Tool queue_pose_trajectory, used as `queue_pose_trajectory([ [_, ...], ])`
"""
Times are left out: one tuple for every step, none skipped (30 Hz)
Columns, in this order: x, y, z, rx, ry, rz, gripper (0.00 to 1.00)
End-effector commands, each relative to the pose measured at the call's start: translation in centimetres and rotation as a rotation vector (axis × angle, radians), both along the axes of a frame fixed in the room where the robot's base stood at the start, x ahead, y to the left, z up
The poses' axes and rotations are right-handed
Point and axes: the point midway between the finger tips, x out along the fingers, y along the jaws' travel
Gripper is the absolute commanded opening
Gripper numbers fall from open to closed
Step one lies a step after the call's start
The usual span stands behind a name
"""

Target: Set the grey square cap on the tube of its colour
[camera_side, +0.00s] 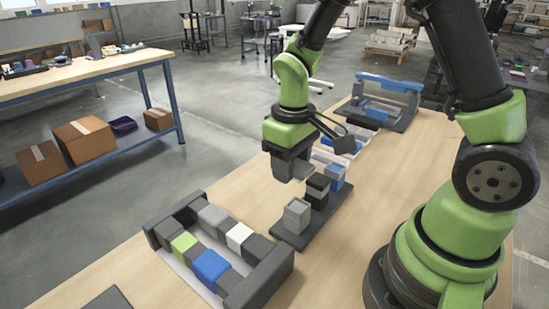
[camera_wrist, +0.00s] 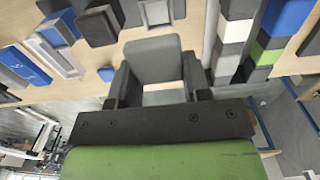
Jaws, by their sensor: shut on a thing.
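My gripper (camera_side: 290,160) is shut on the grey square cap (camera_side: 301,171), which also shows between the fingers in the wrist view (camera_wrist: 153,58). The cap is held in the air, near and to the left of the black tube in the side view. The grey square tube (camera_side: 297,216) stands upright at the near end of a dark base (camera_side: 293,241). The black tube (camera_side: 317,190) and blue tube (camera_side: 335,176) stand behind it in a row. In the wrist view the grey tube (camera_wrist: 155,12) is at the top, beyond the cap. The cap and grey tube are apart.
A dark-ended rack (camera_side: 266,275) with grey, green, blue and white blocks lies at the near left of the wooden table. More blue and white pieces lie behind the tubes. A blue-and-grey frame (camera_side: 390,90) stands at the far end. Bare tabletop lies right of the tubes.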

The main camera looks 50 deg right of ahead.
Motion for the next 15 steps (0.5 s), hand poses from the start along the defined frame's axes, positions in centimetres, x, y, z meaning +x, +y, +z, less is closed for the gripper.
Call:
queue_pose_trajectory([
  [-0.1, 0.0, -0.2, 0.000, 0.001, 0.000, 0.21],
  [-0.1, 0.0, -0.3, 0.000, 0.001, 0.000, 0.21],
  [-0.2, 0.0, -0.6, 0.000, 0.003, -0.001, 0.21],
  [-0.2, 0.0, -0.9, 0.000, 0.004, -0.001, 0.21],
  [-0.2, 0.0, -1.2, 0.000, 0.004, -0.001, 0.21],
  [-0.2, 0.0, -1.5, 0.001, 0.005, -0.001, 0.21],
  [-0.2, 0.0, -1.9, 0.000, 0.005, 0.000, 0.21],
  [-0.2, 0.0, -2.2, 0.000, 0.006, 0.000, 0.21],
  [-0.2, 0.0, -2.6, 0.000, 0.005, 0.000, 0.21],
  [-0.2, 0.0, -2.9, 0.000, 0.006, 0.000, 0.21],
  [-0.2, 0.0, -3.2, 0.000, 0.005, -0.001, 0.21],
  [-0.2, 0.0, -3.6, 0.001, 0.005, -0.001, 0.21],
  [-0.2, 0.0, -3.9, 0.001, 0.005, -0.001, 0.21],
  [-0.2, 0.0, -4.1, 0.001, 0.004, -0.001, 0.21],
  [-0.2, 0.0, -4.5, 0.000, 0.004, 0.000, 0.21],
])
